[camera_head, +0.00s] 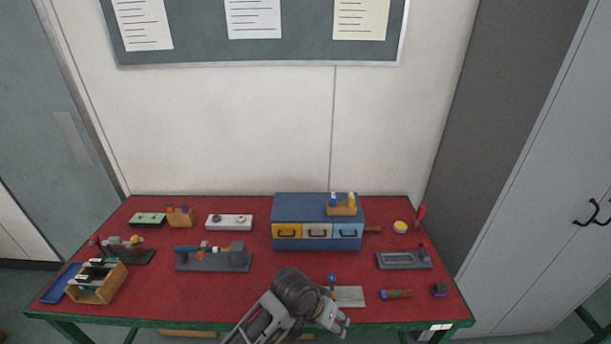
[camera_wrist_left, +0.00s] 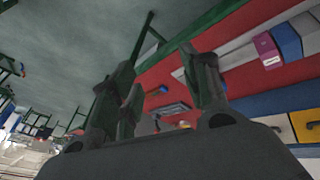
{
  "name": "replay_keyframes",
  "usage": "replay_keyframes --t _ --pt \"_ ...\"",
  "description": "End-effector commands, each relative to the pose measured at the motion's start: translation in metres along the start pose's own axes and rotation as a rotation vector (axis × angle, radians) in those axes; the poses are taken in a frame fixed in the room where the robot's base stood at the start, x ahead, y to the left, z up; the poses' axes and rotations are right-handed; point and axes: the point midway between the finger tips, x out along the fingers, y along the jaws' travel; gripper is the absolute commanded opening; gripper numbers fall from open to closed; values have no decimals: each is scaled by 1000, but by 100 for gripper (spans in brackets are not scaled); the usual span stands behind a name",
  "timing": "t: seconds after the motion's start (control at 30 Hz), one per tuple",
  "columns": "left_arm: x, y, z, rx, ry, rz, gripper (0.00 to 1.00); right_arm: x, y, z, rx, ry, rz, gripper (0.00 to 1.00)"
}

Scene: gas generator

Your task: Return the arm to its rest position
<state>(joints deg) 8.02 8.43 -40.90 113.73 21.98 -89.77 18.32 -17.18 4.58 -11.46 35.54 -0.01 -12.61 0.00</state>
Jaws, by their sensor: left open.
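My left arm comes in at the bottom of the head view and bends over the front edge of the red table (camera_head: 200,290). My left gripper (camera_head: 340,321) is at the front middle of the table, low in the picture, beside a grey plate (camera_head: 352,297). In the left wrist view, the two dark fingers of my left gripper (camera_wrist_left: 163,78) stand apart with nothing between them. My right gripper is not in view.
A blue drawer cabinet (camera_head: 318,209) stands at the back middle. A grey fixture (camera_head: 213,261) is left of centre, a wooden box (camera_head: 98,287) at the front left, a grey tray (camera_head: 403,261) at the right. Red surface between the fixture and the front edge is clear.

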Motion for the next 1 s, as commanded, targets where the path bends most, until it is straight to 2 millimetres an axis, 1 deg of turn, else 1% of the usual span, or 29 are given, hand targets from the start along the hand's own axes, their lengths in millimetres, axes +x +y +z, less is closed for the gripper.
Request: replay_keyframes --t 0.03,0.27,0.57,0.87,1.0 --pt "-2 -5 5 -13 7 -1 46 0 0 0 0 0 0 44" --pt "-16 -32 24 -64 39 -28 46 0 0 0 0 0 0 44" --pt "-36 -75 60 -131 63 -94 46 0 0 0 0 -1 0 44" --pt "-60 -120 106 -194 62 -191 46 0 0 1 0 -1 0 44" --pt "-73 -141 132 -220 51 -246 46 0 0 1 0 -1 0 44"
